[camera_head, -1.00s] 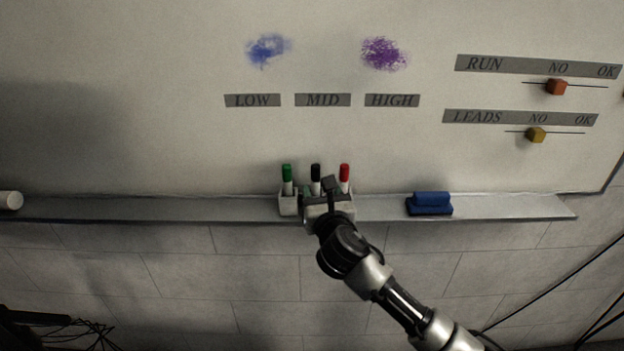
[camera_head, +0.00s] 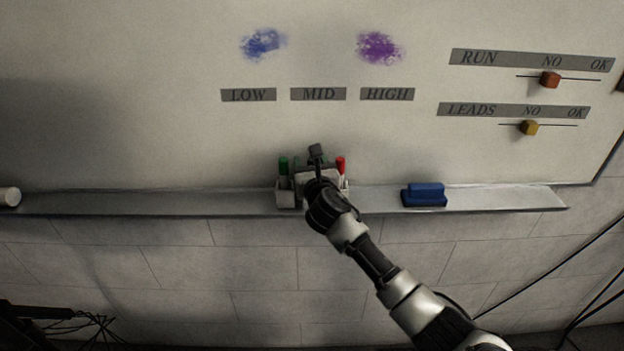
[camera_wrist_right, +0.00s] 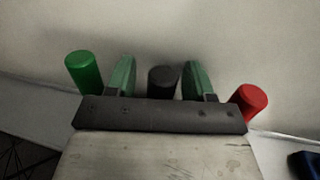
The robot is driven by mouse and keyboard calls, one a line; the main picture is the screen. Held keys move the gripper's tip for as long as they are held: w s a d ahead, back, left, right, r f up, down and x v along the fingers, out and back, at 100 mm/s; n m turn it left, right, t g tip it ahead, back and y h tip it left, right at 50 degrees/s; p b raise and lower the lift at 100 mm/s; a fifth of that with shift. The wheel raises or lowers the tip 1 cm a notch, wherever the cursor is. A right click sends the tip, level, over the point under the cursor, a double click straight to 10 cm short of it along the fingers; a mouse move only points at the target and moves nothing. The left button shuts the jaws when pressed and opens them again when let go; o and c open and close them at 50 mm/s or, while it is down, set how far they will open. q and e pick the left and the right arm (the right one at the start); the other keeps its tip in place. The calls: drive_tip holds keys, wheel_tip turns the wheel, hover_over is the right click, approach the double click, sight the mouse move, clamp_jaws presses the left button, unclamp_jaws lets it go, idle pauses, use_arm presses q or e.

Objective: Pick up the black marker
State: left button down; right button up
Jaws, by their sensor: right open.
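The black marker (camera_wrist_right: 162,82) shows its dark cap in the right wrist view, between the two green-padded fingers of my right gripper (camera_wrist_right: 160,80). Gaps show on both sides of the cap, so the gripper is open around it and not clamped. In the head view my right gripper (camera_head: 318,165) hides the black marker. The green marker (camera_head: 284,166) stands to its left and the red marker (camera_head: 341,166) to its right, both upright in the white holder (camera_head: 285,194) on the tray. My left gripper is not in view.
The tray ledge (camera_head: 150,203) runs along the bottom of the whiteboard. A blue eraser (camera_head: 424,195) lies on it to the right, and a white cylinder (camera_head: 9,197) is at the far left. Sliders with a red knob (camera_head: 550,80) and a yellow knob (camera_head: 529,128) are at upper right.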

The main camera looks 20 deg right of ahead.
drive_tip(key=shift+c, duration=0.3)
clamp_jaws()
drive_tip(key=shift+r, duration=0.5)
drive_tip(key=r, duration=0.4)
drive_tip(key=s+r, duration=0.1)
drive_tip(key=r, duration=0.1)
drive_tip(key=shift+b, duration=0.3)
drive_tip(key=s+a+b, duration=0.1)
drive_tip(key=s+b, duration=0.2)
drive_tip(key=s, duration=1.4)
drive_tip(key=shift+a, duration=0.25)
